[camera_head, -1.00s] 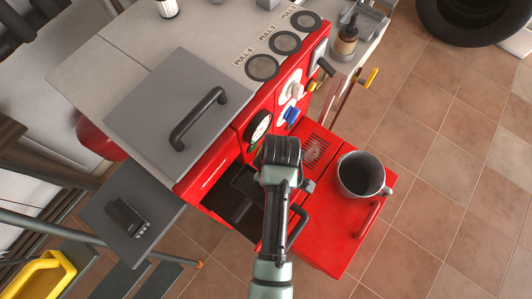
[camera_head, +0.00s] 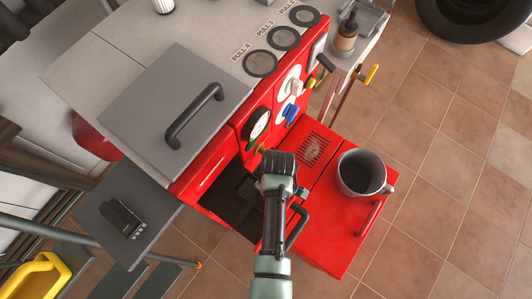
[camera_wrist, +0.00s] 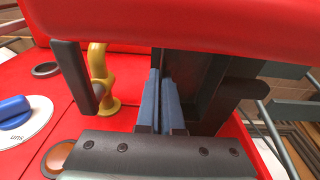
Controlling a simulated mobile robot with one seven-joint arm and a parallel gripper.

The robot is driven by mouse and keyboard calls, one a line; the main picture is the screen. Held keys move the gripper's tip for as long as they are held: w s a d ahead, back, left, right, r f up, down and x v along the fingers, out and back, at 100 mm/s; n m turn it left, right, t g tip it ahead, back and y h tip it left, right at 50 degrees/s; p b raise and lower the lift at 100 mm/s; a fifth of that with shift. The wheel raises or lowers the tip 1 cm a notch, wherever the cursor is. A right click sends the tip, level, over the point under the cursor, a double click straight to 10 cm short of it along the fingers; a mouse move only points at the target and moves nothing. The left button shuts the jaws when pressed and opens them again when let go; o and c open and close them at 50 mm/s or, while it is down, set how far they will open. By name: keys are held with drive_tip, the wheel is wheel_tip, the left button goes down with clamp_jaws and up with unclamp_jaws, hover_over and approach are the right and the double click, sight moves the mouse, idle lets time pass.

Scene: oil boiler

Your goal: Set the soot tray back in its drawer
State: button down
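My gripper (camera_head: 279,163) points down beside the open dark drawer space (camera_head: 220,205) in the red boiler front. In the wrist view my gripper's two blue-grey fingers (camera_wrist: 161,105) are close together, with a thin dark edge between them. A black walled piece, which looks like the soot tray (camera_wrist: 200,85), runs up and right from the fingers. In the head view its dark shape (camera_head: 250,190) shows just left of my gripper, low in the opening. My wrist hides part of it, and its contact with the drawer floor cannot be made out.
A grey mug (camera_head: 362,175) stands on the red ledge (camera_head: 330,235) right of my gripper. A brass tap (camera_wrist: 101,80) and a blue knob (camera_head: 291,114) stick out close by. A black object (camera_head: 122,217) lies on the grey side shelf (camera_head: 150,240).

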drive_tip(key=c, duration=1.1)
unclamp_jaws()
